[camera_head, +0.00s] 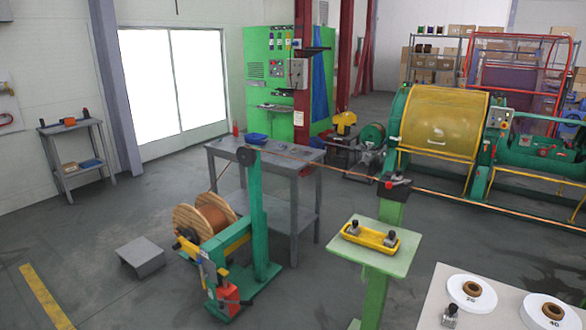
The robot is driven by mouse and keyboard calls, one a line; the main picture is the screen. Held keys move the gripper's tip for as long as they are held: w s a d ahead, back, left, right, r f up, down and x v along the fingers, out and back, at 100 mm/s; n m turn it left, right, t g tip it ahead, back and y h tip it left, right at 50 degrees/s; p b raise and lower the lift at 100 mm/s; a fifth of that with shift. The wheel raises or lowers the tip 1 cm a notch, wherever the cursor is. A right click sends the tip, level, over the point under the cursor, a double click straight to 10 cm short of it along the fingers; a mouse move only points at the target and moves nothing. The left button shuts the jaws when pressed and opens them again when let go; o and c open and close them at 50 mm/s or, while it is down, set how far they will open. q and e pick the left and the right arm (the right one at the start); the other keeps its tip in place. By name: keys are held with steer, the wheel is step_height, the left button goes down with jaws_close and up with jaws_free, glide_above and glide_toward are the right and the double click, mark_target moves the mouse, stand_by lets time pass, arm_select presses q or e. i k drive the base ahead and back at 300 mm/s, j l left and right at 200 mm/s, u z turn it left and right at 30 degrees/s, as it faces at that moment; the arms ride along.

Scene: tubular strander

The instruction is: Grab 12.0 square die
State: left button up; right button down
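I cannot pick out the 12.0 square die for certain; no size marking on any die-like part is readable. A yellow tray (370,235) lies on a pale green stand (340,243) right of centre. Two small grey metal pieces, a left one (352,228) and a right one (391,239), sit at the tray's two ends. A dark holder with a small metal fitting (394,187) tops the green post behind the tray, where the copper wire passes. Neither of my grippers is in view.
A white table (425,308) at the bottom right bears two round white plates marked 20 and 40 and a small metal piece (450,315). A copper wire runs across at post height. A grey workbench (290,165) and wooden spool (205,217) stand left. Floor between is clear.

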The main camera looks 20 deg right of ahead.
mark_target(397, 177)
steer(key=i+j+u, duration=0.25)
steer(key=i, duration=0.2)
steer(key=i+j+u, duration=0.1)
steer(key=i+u, duration=0.15)
steer(key=i, duration=0.2)
steer(key=i+l+z, duration=0.15)
steer(key=i+z, duration=0.55)
steer(key=z, duration=0.25)
steer(key=i+j+z, duration=0.1)
steer(key=i+z, duration=0.35)
steer(key=k, duration=0.05)
